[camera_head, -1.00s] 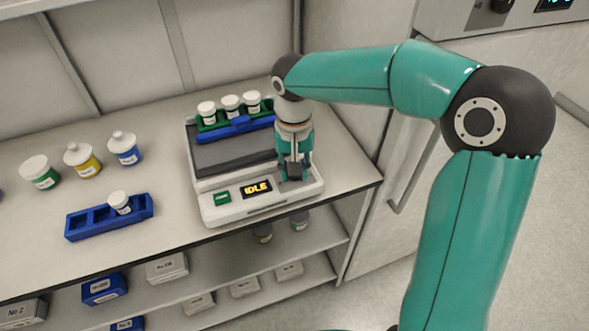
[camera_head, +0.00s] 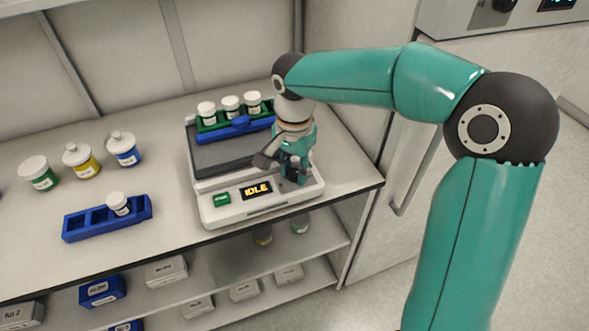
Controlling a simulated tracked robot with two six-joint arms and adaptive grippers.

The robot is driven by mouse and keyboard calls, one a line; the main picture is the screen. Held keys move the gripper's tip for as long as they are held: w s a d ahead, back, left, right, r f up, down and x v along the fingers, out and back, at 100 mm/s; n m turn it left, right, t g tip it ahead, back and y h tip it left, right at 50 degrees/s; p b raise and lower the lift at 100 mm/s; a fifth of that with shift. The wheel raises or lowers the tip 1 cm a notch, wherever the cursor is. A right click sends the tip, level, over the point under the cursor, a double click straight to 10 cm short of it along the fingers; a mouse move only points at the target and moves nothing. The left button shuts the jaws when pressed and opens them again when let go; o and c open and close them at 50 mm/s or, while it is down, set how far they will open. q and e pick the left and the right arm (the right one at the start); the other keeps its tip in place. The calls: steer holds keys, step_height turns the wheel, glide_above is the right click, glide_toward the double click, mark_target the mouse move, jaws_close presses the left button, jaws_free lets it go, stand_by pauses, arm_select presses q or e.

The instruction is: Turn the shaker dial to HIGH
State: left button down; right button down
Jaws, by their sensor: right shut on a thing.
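The shaker (camera_head: 240,207) is a white unit with a dark platform, standing at the front right of the bench. Its display (camera_head: 256,190) reads IDLE in yellow, and a green button (camera_head: 222,198) sits to the left of it. My right gripper (camera_head: 293,177) points down at the right end of the front panel and is shut on the dial there. The gripper hides the dial and its markings, so I cannot read its setting. My left gripper is not in view.
On the shaker platform, a green and blue rack (camera_head: 238,130) holds three white-capped jars. To the left are a blue rack (camera_head: 80,225) with one jar, and several loose jars. Boxes fill the lower shelves. A cabinet stands right of the bench.

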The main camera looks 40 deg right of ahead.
mark_target(294, 173)
steer(key=shift+w+r, duration=0.15)
steer(key=c, duration=1.3)
jaws_free()
steer(key=shift+o, duration=0.8)
step_height(294, 173, up, 12)
